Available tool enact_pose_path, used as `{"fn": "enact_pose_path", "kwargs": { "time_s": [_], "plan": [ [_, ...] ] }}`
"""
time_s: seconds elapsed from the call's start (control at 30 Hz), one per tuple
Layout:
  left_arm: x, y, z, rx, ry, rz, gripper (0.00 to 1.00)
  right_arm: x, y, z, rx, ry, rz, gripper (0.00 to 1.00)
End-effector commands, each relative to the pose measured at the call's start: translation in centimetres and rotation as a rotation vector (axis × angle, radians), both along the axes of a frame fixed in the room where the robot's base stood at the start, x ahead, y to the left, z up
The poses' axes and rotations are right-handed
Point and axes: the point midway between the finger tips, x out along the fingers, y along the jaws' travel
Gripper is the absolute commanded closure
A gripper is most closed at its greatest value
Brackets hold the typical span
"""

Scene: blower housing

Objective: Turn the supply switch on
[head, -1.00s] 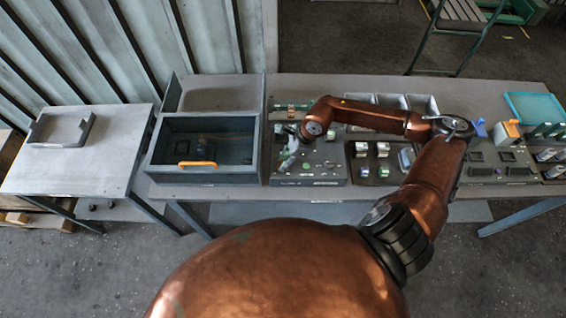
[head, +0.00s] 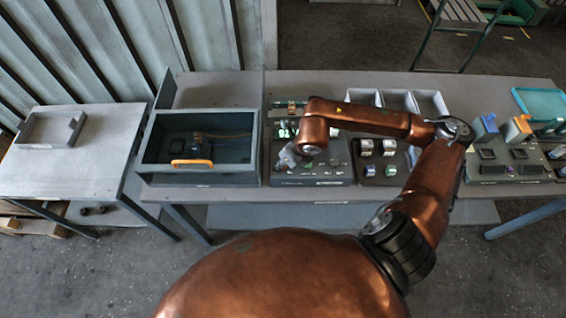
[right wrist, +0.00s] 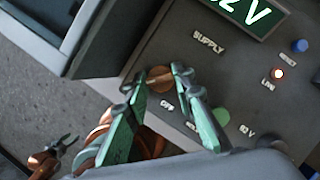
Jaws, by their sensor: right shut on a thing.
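The supply switch (right wrist: 160,78) is a copper-brown knob on a dark panel (right wrist: 195,62), below the SUPPLY label and near an OFF mark. My right gripper (right wrist: 156,80) has its green fingers on both sides of the knob and is shut on it. In the head view my right gripper (head: 287,158) is over the left part of the panel (head: 325,175), and the switch is hidden there. A green voltage display (right wrist: 258,12) and the LINE lamp (right wrist: 278,73) are lit. My left gripper (right wrist: 66,146) shows small and open at lower left in the wrist view, away from the panel.
A green button (right wrist: 222,116) and a blue RESET button (right wrist: 300,46) are near the switch. More module boards lie to the right. A side table (head: 75,165) stands at left.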

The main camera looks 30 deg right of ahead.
Motion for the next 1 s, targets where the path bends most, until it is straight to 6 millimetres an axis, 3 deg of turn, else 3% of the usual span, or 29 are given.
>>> {"fn": "enact_pose_path", "kwargs": {
  "time_s": [0.67,0.7,0.9,1.0],
  "plan": [
    [-0.13,-0.01,-0.61,0.000,0.002,0.000,0.60,-0.04,0.01,-0.05,0.000,0.002,-0.056,1.00],
    [-0.12,-0.02,-0.61,0.000,0.002,0.000,0.60,-0.04,0.01,-0.05,0.000,0.002,-0.056,0.74],
    [-0.12,-0.02,-0.61,0.000,0.001,0.000,0.60,-0.02,0.01,-0.03,0.000,0.002,-0.056,0.60],
    [-0.11,-0.02,-0.61,0.000,0.001,0.000,0.60,-0.03,0.01,-0.02,0.000,0.002,-0.056,0.59]
  ]
}}
